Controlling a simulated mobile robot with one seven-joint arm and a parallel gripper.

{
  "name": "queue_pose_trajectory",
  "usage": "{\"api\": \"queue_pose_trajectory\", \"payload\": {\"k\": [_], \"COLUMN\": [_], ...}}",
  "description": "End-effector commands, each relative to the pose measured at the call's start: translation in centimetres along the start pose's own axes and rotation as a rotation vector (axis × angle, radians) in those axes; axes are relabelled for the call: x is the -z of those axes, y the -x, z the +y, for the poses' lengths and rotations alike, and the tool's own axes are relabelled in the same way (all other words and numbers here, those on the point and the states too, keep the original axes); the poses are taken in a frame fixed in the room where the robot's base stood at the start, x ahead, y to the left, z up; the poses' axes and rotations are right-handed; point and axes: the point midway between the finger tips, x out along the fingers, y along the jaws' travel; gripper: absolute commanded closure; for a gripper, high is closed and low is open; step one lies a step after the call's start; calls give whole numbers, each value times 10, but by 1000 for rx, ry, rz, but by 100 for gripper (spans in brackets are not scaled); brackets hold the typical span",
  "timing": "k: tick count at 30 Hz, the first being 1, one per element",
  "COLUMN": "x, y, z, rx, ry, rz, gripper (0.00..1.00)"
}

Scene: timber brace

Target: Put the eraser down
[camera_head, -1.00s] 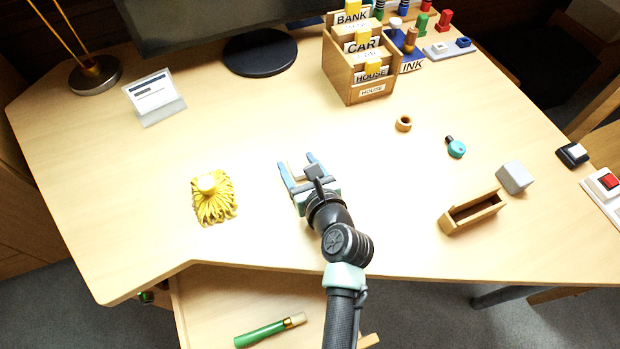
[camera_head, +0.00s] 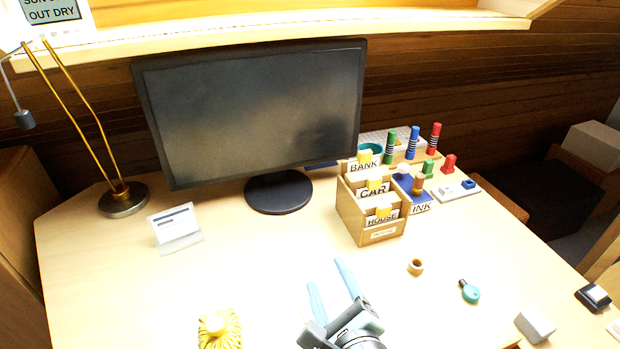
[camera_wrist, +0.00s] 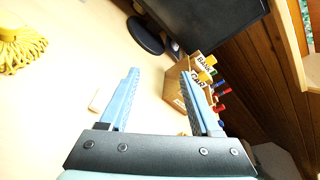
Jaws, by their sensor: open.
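My gripper (camera_head: 328,274) is open, its two light-blue fingers spread over the front middle of the desk (camera_head: 260,270). In the wrist view, nothing is between the fingers of my gripper (camera_wrist: 160,74). A small pale block (camera_wrist: 97,101), likely the eraser, lies on the desk just left of the left finger, apart from it. I cannot make this block out in the head view, where my gripper and arm cover the front of the desk.
A wooden card box (camera_head: 372,222) stands behind and right of my gripper, before the monitor (camera_head: 255,115). A yellow stringy object (camera_head: 219,329) is at left. A wooden ring (camera_head: 416,267), teal item (camera_head: 469,292) and grey block (camera_head: 535,325) lie right.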

Motion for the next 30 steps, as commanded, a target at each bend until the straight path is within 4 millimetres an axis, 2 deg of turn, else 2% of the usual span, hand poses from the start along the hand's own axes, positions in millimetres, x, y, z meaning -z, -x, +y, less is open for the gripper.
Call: {"api": "queue_pose_trajectory", "payload": {"k": [1, 3, 5, 6, 8, 9, 12, 15, 18, 21, 25, 30], "x": [-35, -77, -114, -139, -177, -202, -261, -310, -344, -363, -372, -373], "y": [-4, -2, 4, 11, 24, 36, 73, 116, 154, 182, 197, 198], "z": [-31, -67, -96, -114, -140, -157, -192, -218, -234, -242, -247, -247], "rx": [69, 168, 265, 334, 445, 525, 725, 908, 1042, 1122, 1159, 1161], "ry": [210, 502, 743, 901, 1128, 1272, 1607, 1869, 2047, 2147, 2202, 2209], "rz": [-37, -55, -56, -46, -16, 14, 137, 311, 494, 640, 735, 746], "gripper": [36, 36, 36, 36, 36, 36, 36, 36, 36, 36, 36, 36]}}
